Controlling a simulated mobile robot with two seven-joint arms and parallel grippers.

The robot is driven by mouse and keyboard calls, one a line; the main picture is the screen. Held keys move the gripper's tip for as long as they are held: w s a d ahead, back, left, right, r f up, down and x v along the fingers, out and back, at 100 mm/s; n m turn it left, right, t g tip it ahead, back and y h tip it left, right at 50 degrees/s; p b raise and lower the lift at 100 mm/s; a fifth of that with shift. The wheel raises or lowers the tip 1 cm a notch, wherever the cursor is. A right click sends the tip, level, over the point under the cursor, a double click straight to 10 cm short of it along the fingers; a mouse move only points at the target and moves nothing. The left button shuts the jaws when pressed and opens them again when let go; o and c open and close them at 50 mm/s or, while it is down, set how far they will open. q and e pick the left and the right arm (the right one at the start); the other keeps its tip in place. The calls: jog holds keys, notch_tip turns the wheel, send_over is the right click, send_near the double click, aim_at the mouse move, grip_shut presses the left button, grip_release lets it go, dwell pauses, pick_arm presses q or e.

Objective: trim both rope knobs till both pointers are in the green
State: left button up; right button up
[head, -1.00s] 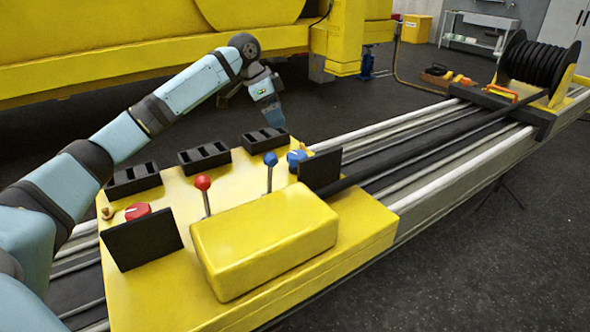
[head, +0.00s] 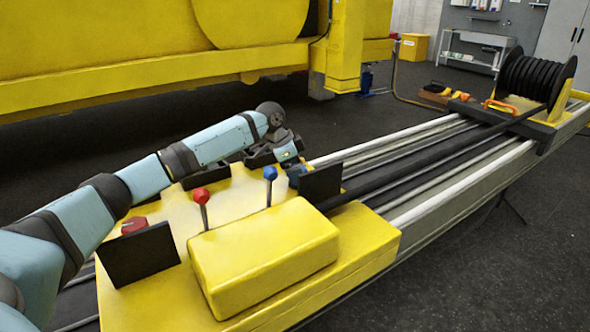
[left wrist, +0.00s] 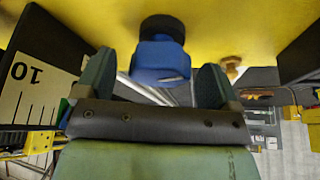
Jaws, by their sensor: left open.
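The blue knob (head: 296,174) stands on the yellow console (head: 225,190), partly hidden by my left gripper (head: 291,160). In the left wrist view the blue knob (left wrist: 160,62) sits between the two fingers of my left gripper (left wrist: 153,72), which are open with gaps showing beside it. The red knob (head: 134,225) stands at the console's left. Dark upright panels stand by the red knob (head: 139,255) and the blue knob (head: 322,184), backs to the head camera. My right gripper is out of view.
A red-topped lever (head: 201,196) and a blue-topped lever (head: 270,174) rise from the console behind a raised yellow box (head: 263,255). Rails (head: 440,150) run to a black rope drum (head: 537,80). Dark holders line the console's far edge.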

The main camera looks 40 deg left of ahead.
pick_arm(q)
jog(key=c, duration=0.9)
jog(key=m+p, duration=0.1)
jog(key=p, duration=0.2)
jog(key=shift+r, duration=0.4)
jog(key=shift+m+g+h+p, duration=0.35)
jog(key=shift+m+p, duration=0.35)
jog(key=shift+p, duration=0.5)
jog(key=shift+w+f+m+g+p, duration=0.1)
jog(key=shift+f+m+g+p, duration=0.2)
jog(key=shift+m+p, duration=0.4)
jog(key=shift+f, duration=0.1)
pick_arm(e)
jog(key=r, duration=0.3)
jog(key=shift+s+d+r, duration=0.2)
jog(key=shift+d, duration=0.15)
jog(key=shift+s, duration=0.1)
pick_arm(q)
jog(key=o, duration=0.9)
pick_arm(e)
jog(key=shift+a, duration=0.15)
